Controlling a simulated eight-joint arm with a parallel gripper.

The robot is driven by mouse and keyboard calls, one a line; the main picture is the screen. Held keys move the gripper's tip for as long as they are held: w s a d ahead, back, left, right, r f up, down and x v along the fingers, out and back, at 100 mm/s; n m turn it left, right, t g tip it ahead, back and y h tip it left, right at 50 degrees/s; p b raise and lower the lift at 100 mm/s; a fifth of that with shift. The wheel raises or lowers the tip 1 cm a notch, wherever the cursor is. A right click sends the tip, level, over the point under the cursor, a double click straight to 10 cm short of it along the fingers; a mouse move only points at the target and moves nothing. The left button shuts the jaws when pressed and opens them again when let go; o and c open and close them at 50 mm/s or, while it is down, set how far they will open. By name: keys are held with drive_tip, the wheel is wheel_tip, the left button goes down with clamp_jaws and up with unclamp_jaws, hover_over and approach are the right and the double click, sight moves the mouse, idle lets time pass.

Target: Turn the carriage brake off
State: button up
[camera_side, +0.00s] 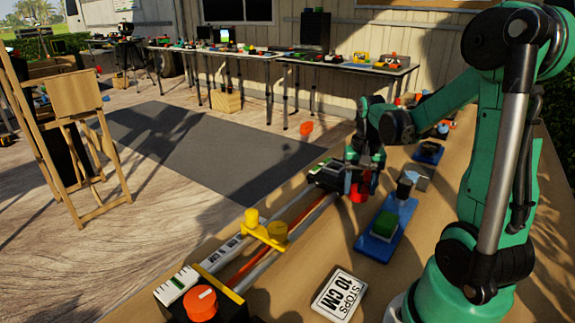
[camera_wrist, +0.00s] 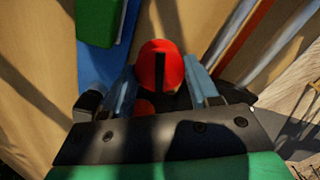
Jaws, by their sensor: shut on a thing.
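The black carriage (camera_side: 327,176) sits on the rails toward the far end. A round red knob (camera_side: 359,193) is at its right side, partly hidden by my gripper (camera_side: 366,172). In the wrist view the red knob (camera_wrist: 160,65) shows a black bar across its face, running nearly straight up and down the picture. My gripper (camera_wrist: 165,92) is shut on the red knob, one finger on each side. A second bit of red shows lower between the fingers. No brake label is readable.
The rails (camera_side: 290,225) carry a yellow piece (camera_side: 268,231) midway. A black end block with an orange-red knob (camera_side: 201,303) is at the near end. A blue base with a green block (camera_side: 385,225) stands right of the rails. A "STOPS 10 CM" sign (camera_side: 339,295) is in front.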

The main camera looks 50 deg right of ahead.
drive_tip(key=n, duration=1.3)
drive_tip(key=shift+w+a+n, duration=0.1)
drive_tip(key=shift+a+n, duration=0.05)
drive_tip(key=shift+n, duration=0.25)
idle(0.3)
drive_tip(key=o, duration=1.3)
